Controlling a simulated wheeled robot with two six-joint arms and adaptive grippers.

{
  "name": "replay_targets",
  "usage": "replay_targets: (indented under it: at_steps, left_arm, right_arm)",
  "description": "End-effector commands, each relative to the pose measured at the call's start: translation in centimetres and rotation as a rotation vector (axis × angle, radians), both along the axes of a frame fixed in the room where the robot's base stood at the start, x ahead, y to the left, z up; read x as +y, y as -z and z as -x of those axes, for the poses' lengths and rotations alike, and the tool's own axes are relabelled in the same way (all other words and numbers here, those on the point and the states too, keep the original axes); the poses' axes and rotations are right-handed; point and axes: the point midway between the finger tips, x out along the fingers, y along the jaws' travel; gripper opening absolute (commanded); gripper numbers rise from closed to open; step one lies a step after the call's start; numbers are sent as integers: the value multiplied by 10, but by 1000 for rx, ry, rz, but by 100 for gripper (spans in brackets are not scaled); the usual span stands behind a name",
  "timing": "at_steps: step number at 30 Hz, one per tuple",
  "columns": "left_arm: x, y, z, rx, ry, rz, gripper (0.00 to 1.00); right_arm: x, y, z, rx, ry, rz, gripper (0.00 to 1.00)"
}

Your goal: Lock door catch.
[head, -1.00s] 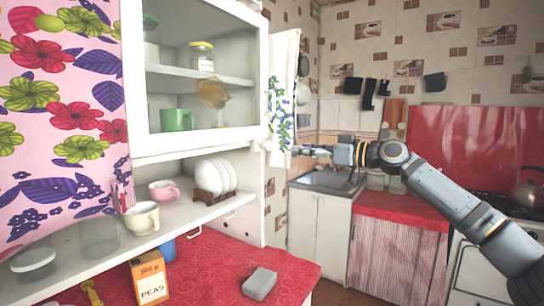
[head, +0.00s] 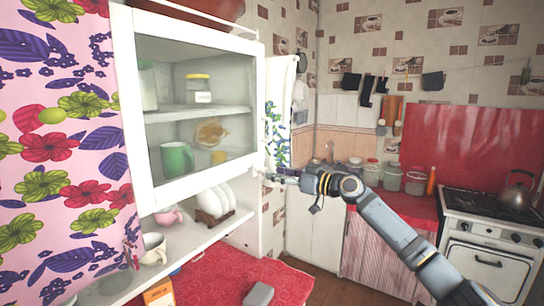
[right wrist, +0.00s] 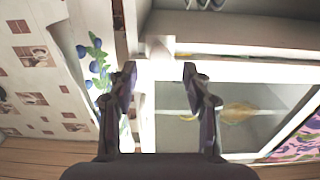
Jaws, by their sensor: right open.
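The white-framed glass door (head: 190,194) of the wall cabinet looks shut against its cabinet. A small white catch (head: 259,171) sits at the door's lower right corner; it shows blurred in the right wrist view (right wrist: 158,46), and I cannot tell which way it is turned. My right gripper (head: 275,177) is just right of the catch in the head view. In the right wrist view its two fingers (right wrist: 159,72) are apart with nothing between them, and the catch lies beyond the gap. My left gripper is not in view.
Inside the cabinet are a green mug (head: 177,159) and a jar (head: 198,89). Below are white plates (head: 217,201) in a rack and cups on an open shelf. A floral curtain (head: 60,150) hangs at left, a white towel (head: 279,110) beside the cabinet.

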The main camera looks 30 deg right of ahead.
Motion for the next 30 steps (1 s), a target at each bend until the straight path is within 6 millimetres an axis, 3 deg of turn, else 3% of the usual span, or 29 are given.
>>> replay_targets:
  at_steps: [1, 6, 18, 30]
  left_arm:
    - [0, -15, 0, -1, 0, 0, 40]
    - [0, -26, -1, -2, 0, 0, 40]
    - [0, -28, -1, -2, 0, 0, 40]
    - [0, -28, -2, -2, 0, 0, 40]
  right_arm:
    - [3, -9, -6, -3, -1, -7, 49]
    - [8, -4, -20, -2, 1, -4, 49]
    - [11, 1, -26, 1, 1, 1, 49]
    - [11, 0, -26, 1, 1, 1, 0]
